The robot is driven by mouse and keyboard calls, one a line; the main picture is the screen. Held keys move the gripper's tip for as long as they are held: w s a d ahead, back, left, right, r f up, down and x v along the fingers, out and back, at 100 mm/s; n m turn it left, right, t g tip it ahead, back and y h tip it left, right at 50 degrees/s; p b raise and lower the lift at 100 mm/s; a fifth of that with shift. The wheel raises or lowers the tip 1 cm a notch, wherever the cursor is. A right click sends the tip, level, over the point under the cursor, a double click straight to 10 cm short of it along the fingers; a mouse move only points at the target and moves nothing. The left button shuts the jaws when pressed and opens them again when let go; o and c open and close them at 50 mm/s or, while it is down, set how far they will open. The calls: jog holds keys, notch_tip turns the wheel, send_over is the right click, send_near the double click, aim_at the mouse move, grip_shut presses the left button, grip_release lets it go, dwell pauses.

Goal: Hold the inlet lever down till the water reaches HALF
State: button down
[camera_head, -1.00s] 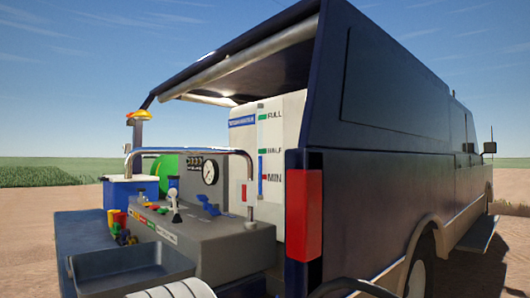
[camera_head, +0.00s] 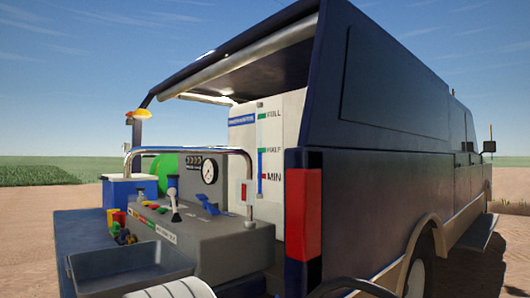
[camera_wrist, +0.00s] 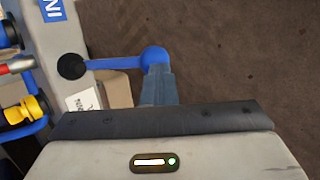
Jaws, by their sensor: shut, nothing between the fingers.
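The blue inlet lever (camera_wrist: 118,62) shows in the wrist view. It runs right from a black pivot to a round blue knob, beside a blue label reading "IN". My gripper (camera_wrist: 157,76) is shut and empty, its fingertips at the knob's lower side. They seem to touch it, but contact and how far the lever is down are hard to tell. In the head view, the level gauge (camera_head: 261,150) on the white tank (camera_head: 292,122) has FULL, HALF and MIN marks. Its blue column reaches about the HALF mark. My gripper is not visible in the head view.
A grey console (camera_head: 228,240) carries a round dial (camera_head: 210,173), a white-knobbed lever (camera_head: 175,207) and colored parts. A dark tray (camera_head: 130,270) sits in front. A metal rail (camera_head: 195,150) arches over the console. The van's side (camera_head: 385,150) closes off the right.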

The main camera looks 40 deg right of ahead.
jog(key=a+p+v, duration=0.1)
jog(key=p+v, duration=0.4)
jog(key=v, duration=0.9)
jog(key=shift+f, duration=0.4)
jog(key=shift+d, duration=0.1)
jog(key=s+a+r+t+y+p, duration=0.1)
jog(key=s+r+y+p, duration=0.1)
jog(key=s+r+p, duration=0.3)
jog(key=s+a+r+t+y+p, duration=0.1)
jog(key=s+r+p, duration=0.4)
jog(key=r+p, duration=0.6)
jog(key=s+a+r+t+y+p, duration=0.2)
jog(key=r+p, duration=0.6)
jog(key=r, duration=0.8)
jog(key=s+t+y, duration=0.1)
jog(key=s+y, duration=0.1)
jog(key=s, duration=0.1)
jog(key=shift+n, duration=0.4)
jog(key=shift+d+r, duration=0.1)
